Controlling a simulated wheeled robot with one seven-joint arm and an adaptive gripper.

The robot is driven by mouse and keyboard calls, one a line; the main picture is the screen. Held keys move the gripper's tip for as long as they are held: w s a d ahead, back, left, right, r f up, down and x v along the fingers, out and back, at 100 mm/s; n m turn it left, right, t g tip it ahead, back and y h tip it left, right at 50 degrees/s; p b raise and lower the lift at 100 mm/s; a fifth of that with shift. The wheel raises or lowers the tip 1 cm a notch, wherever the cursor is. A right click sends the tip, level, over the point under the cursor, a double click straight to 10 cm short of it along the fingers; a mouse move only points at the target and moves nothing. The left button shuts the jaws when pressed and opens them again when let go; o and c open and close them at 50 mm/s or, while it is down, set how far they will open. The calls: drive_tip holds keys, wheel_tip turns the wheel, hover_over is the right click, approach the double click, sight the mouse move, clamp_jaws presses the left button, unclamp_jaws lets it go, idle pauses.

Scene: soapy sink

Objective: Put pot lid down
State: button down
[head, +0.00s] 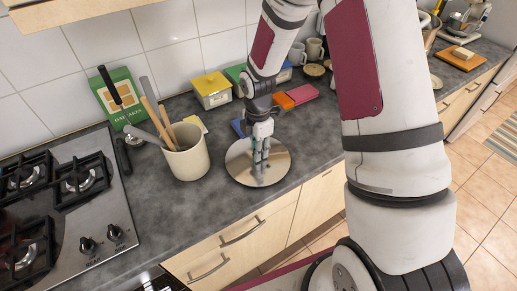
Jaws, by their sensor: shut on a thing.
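The pot lid (243,173) is a round, shiny metal disc at the middle of the picture, over the dark grey counter near its front edge. My gripper (260,165) points down at the lid's centre and is shut on it. The lid's knob is hidden by the fingers. The lid looks about level; I cannot tell whether it touches the counter or hovers just above it.
A cream crock (187,155) with utensils stands left of the lid. A gas stove (65,205) is further left. Behind are a yellow-lidded box (213,90), an orange block (284,101) and a pink block (302,94). Bare counter (160,215) lies front left.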

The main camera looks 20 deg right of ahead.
drive_tip(key=shift+f, duration=0.3)
drive_tip(key=c, duration=1.4)
unclamp_jaws()
wheel_tip(320, 180, up, 11)
drive_tip(key=b, duration=0.1)
wheel_tip(320, 180, up, 8)
drive_tip(key=m+t, duration=0.1)
drive_tip(key=m, duration=0.3)
hover_over(262, 163)
drive_tip(key=s+r+m+t, duration=0.4)
drive_tip(key=s+r+m, duration=0.9)
drive_tip(key=s+m, duration=0.3)
drive_tip(key=shift+s+a+r+t, duration=0.15)
drive_tip(key=shift+s+r+t, duration=0.2)
drive_tip(key=shift+s, duration=0.8)
